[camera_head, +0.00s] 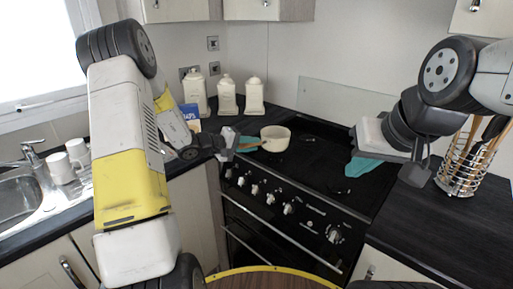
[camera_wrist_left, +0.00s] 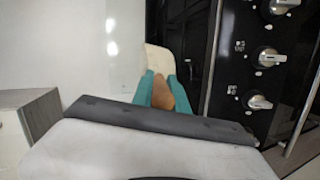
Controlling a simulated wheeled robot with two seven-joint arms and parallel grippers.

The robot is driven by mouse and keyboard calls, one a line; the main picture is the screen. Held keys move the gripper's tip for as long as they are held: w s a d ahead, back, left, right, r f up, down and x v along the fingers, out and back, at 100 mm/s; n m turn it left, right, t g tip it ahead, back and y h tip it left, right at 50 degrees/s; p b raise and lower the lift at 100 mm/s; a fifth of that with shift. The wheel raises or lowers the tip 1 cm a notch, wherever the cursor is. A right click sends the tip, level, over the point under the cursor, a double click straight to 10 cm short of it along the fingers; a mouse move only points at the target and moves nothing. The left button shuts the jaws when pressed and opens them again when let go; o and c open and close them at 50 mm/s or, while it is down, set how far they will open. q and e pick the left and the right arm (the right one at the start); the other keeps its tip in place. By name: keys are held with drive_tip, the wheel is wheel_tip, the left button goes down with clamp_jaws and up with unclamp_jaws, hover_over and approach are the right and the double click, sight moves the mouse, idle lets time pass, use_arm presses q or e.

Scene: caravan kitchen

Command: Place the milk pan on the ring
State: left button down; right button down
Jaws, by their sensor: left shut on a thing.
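The milk pan (camera_head: 275,138) is cream with a wooden handle and sits over the left part of the black hob (camera_head: 315,160). My left gripper (camera_head: 248,143) comes in from the left and is shut on the pan's handle. In the left wrist view the brown handle (camera_wrist_left: 164,97) lies between the teal fingers, with the cream pan (camera_wrist_left: 158,60) beyond. The pan looks upright; I cannot tell whether its base touches the hob. The rings are hard to make out on the dark surface. My right gripper (camera_head: 359,151) is empty over the hob's right side, its teal fingers apart.
Several cream canisters (camera_head: 227,96) and a blue box (camera_head: 190,112) stand on the counter at the back left. A wire utensil holder (camera_head: 462,168) stands on the right counter. White mugs (camera_head: 62,168) stand by the sink (camera_head: 17,204). Knobs (camera_head: 270,199) line the cooker's front.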

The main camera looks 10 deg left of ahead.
use_arm(q)
drive_tip(key=shift+w, duration=0.5)
drive_tip(key=shift+a+f, duration=0.1)
drive_tip(key=shift+f, duration=1.75)
drive_tip(key=c, duration=1.3)
unclamp_jaws()
